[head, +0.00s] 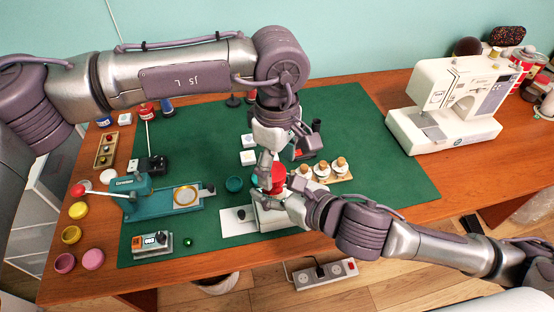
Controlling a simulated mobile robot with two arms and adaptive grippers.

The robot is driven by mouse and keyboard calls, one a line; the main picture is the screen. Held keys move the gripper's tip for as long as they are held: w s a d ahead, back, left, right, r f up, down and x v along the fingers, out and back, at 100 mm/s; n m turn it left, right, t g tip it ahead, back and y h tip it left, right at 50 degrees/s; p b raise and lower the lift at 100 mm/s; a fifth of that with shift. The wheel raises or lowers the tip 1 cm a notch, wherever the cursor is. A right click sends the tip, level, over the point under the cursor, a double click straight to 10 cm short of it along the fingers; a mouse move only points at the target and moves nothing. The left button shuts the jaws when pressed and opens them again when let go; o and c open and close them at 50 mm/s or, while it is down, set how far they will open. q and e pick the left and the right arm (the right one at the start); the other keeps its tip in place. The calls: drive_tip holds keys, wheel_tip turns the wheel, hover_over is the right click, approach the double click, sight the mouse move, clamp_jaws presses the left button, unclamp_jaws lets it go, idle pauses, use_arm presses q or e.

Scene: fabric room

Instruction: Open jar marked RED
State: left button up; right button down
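A red thing (278,175), possibly the jar marked RED or its lid, shows between my two grippers at the front middle of the green mat. No marking on it is readable. My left gripper (265,172) points down at its left side, and its fingers overlap the red thing in the picture. I cannot tell whether they touch or grip it. My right gripper (284,198) reaches in from the right, just below the red thing. Its fingertips are small and partly hidden, so their opening is unclear.
The green mat (370,130) covers the middle of the wooden table. A white sewing machine (447,105) stands at the right. A teal press (135,187) is at the left, near yellow and pink cups. A small wooden rack (342,177) holds several white jars. The mat's right side is clear.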

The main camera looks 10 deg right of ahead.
use_arm(q)
drive_tip(key=c, duration=1)
drive_tip(key=n, duration=0.7)
drive_tip(key=shift+w+d+r, duration=0.1)
drive_tip(key=shift+w, duration=0.2)
drive_tip(key=n, duration=0.6)
drive_tip(key=shift+w, duration=0.2)
drive_tip(key=shift+s, duration=0.1)
drive_tip(key=shift+r, duration=0.1)
drive_tip(key=shift+r, duration=1)
drive_tip(key=shift+s, duration=0.1)
